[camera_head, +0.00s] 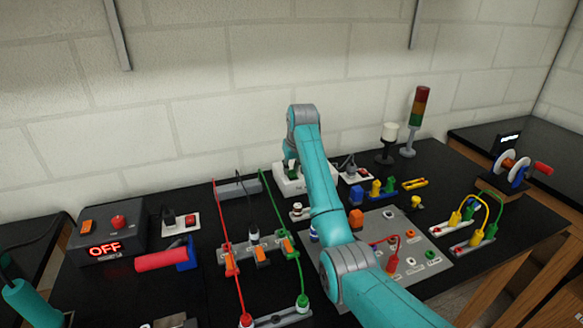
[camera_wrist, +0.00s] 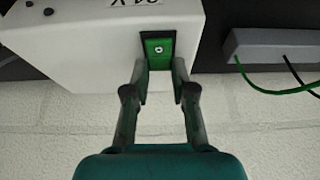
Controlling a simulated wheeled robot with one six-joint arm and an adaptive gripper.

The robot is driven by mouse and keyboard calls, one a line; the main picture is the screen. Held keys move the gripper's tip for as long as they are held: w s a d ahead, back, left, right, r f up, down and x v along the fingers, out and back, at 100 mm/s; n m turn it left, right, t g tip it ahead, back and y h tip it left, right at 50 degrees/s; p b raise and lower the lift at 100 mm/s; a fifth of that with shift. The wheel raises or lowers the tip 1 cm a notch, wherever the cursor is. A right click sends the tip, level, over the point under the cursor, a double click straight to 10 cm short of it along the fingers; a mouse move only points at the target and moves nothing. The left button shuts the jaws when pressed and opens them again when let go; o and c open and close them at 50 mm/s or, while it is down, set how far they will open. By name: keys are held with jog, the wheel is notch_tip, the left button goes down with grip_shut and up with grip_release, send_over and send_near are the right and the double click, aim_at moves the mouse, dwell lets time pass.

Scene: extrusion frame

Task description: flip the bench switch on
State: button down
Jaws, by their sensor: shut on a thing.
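A black box (camera_head: 112,246) at the left in the head view has a red lit display reading OFF. An orange switch or button and a red knob sit on its top. A white panel with a red switch (camera_head: 190,220) lies beside it; I cannot tell which is the bench switch. My gripper (camera_wrist: 158,76) is at the white box (camera_wrist: 95,40) marked 24 V. In the head view the arm partly hides the white box (camera_head: 280,179) and the gripper.
Red and green cables run to a grey block (camera_head: 240,188) and orange-levered terminals (camera_head: 262,256). A grey plate with buttons (camera_head: 440,258) lies right of my arm. A signal tower (camera_head: 415,118) stands at the back. A red-handled tool (camera_head: 160,259) lies at the left.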

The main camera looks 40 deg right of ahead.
aim_at(292, 172)
jog(key=shift+w+d+f+g+y, duration=0.1)
jog(key=shift+w+g+y, duration=0.1)
jog(key=shift+g, duration=0.55)
jog(key=shift+w+f+g+y, duration=0.1)
jog(key=shift+w+g+y, duration=0.1)
jog(key=shift+g, duration=0.55)
jog(key=c, duration=1)
grip_release()
jog(key=shift+o, duration=0.2)
jog(key=shift+r, duration=0.1)
jog(key=shift+s+r, duration=0.2)
jog(key=shift+r, duration=1.65)
jog(key=shift+s+r, duration=0.15)
jog(key=shift+r, duration=1.65)
